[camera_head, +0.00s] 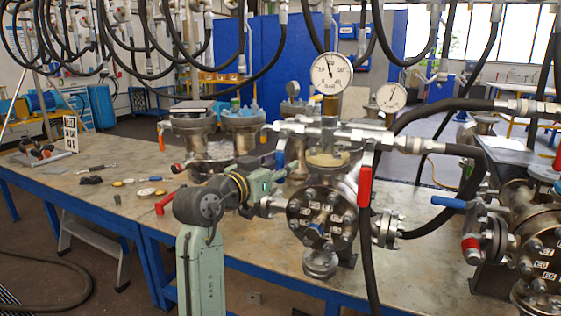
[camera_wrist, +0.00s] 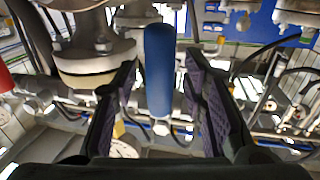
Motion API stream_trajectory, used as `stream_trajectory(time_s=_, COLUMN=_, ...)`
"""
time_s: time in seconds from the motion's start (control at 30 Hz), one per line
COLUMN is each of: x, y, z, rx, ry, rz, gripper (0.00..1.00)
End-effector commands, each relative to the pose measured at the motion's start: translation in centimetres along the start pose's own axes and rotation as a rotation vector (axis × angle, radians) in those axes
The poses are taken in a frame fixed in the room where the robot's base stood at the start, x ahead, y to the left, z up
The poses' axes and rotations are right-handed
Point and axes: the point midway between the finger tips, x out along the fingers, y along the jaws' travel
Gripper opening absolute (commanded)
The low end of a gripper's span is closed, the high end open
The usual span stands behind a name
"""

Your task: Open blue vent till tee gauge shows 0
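A blue vent handle (camera_wrist: 160,70) stands between the two fingers of my gripper (camera_wrist: 161,66) in the wrist view. The fingers are apart, with a visible gap on each side of the handle. In the head view the blue handle (camera_head: 280,159) shows small beside my gripper (camera_head: 276,176), left of the flanged vessel (camera_head: 321,220). A round white pressure gauge (camera_head: 331,72) stands above the tee on this vessel. Its dark needle points up and slightly left, and the figures are too small to read surely. A second gauge (camera_head: 391,97) is to its right.
A red lever (camera_head: 365,186) hangs right of the gauge stem. Another blue lever (camera_head: 449,202) is on the right vessel (camera_head: 535,230). Black hoses (camera_head: 440,108) run across the right side. The workbench (camera_head: 110,200) has small loose parts at left.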

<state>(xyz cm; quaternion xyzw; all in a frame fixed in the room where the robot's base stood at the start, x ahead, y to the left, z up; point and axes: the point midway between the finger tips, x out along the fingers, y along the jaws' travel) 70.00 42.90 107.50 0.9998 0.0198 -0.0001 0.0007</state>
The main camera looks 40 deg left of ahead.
Motion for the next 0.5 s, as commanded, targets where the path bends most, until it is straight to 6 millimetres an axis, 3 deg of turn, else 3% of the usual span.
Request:
stream_trajectory(time_s=0.27, x=0.19, y=0.02, z=0.02, rx=0.001, ry=0.0, rz=0.0, gripper=0.39)
stream_trajectory(time_s=0.5, x=0.16, y=0.02, z=0.0, rx=0.001, ry=0.0, rz=0.0, gripper=0.24)
